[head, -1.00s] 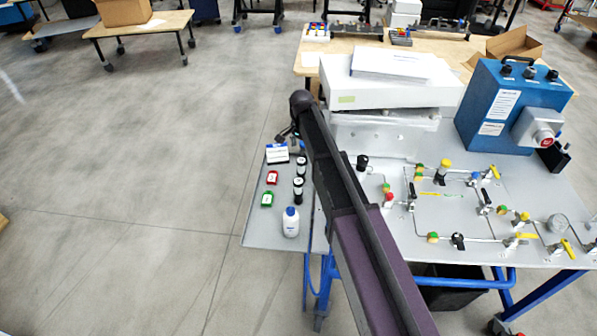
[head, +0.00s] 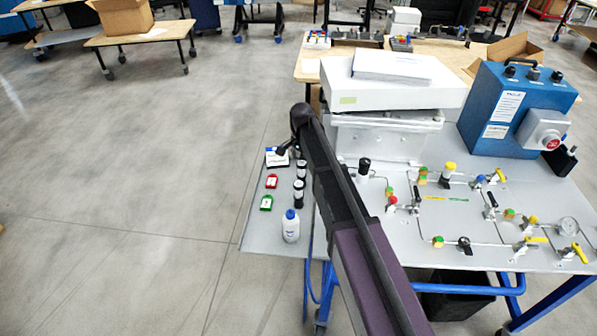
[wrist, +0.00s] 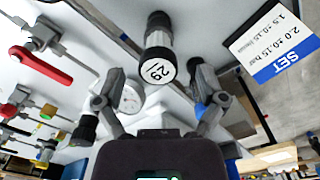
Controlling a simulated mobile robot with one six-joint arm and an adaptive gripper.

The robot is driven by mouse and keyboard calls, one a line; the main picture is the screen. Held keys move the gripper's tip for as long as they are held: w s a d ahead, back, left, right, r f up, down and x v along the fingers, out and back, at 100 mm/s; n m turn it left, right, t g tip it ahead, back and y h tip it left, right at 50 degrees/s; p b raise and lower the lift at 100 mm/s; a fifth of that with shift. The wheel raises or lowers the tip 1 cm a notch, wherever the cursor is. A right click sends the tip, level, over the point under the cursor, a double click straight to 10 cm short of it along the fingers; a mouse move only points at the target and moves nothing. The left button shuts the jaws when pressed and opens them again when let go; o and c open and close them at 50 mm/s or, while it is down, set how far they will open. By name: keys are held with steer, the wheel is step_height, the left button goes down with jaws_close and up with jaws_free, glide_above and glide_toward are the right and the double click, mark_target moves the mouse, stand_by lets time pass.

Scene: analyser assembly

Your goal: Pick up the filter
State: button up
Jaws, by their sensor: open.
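My gripper (head: 281,153) is at the far end of that shelf, partly hidden by my arm.
A set-point card (wrist: 275,38) lies right of the cylinder in the wrist view. Red (head: 271,181) and green (head: 266,203) items and a white bottle (head: 291,229) stand on the shelf. A panel (head: 455,225) with valves and tubing lies to the right.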

mark_target(302, 171)
steer(key=shift+f, duration=0.1)
steer(key=shift+f+b, duration=2.5)
steer(key=shift+b, duration=0.15)
jaws_close()
